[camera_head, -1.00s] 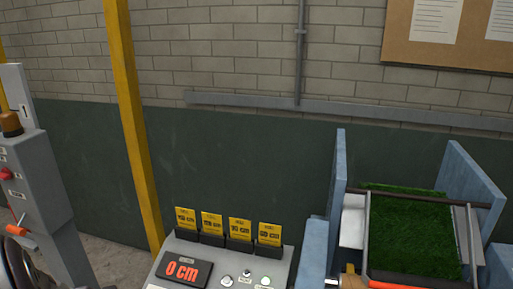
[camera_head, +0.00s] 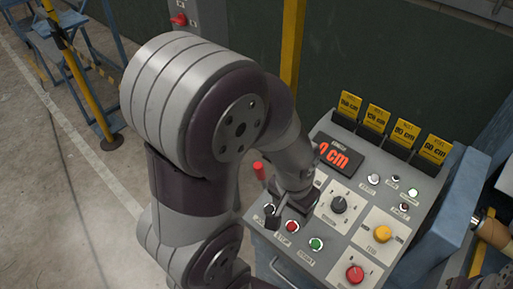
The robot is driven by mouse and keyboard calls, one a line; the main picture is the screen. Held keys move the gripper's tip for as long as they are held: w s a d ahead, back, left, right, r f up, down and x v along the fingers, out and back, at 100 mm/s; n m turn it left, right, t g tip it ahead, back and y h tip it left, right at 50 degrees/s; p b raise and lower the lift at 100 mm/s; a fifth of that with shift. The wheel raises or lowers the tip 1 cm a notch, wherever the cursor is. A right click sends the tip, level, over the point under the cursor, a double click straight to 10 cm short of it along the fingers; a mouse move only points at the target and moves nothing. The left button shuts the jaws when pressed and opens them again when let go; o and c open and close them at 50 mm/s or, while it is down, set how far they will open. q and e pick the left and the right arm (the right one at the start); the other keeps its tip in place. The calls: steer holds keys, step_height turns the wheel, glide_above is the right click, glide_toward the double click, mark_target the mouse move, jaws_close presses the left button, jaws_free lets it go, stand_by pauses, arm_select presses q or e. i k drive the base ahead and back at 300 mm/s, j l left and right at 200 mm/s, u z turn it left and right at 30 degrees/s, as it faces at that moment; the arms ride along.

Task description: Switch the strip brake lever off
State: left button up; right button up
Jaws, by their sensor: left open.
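A lever with a red grip (camera_head: 259,171) stands at the left edge of the grey control panel (camera_head: 330,255), partly hidden behind my left arm. The labels are too small to read, so I cannot tell for certain that it is the strip brake lever. My left gripper (camera_head: 284,212) is open and points down over the panel's lower left part, just right of and below the red grip. It appears empty, near a red button (camera_head: 292,226). I cannot tell whether it touches the panel. My right gripper is not in view.
The panel carries a black knob (camera_head: 338,204), a yellow knob (camera_head: 382,233), a red knob (camera_head: 355,273), a green button (camera_head: 316,244) and a display (camera_head: 338,157). Several yellow cards stand behind. A yellow post (camera_head: 291,45) rises behind my arm. Blue frames flank the scene.

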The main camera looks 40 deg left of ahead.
mark_target(265, 186)
steer(key=j, duration=0.85)
steer(key=k+j+z, duration=0.1)
steer(key=j, duration=0.8)
steer(key=k+j, duration=0.25)
steer(key=k+j+z, duration=0.1)
steer(key=k+j, duration=0.15)
steer(key=j, duration=0.2)
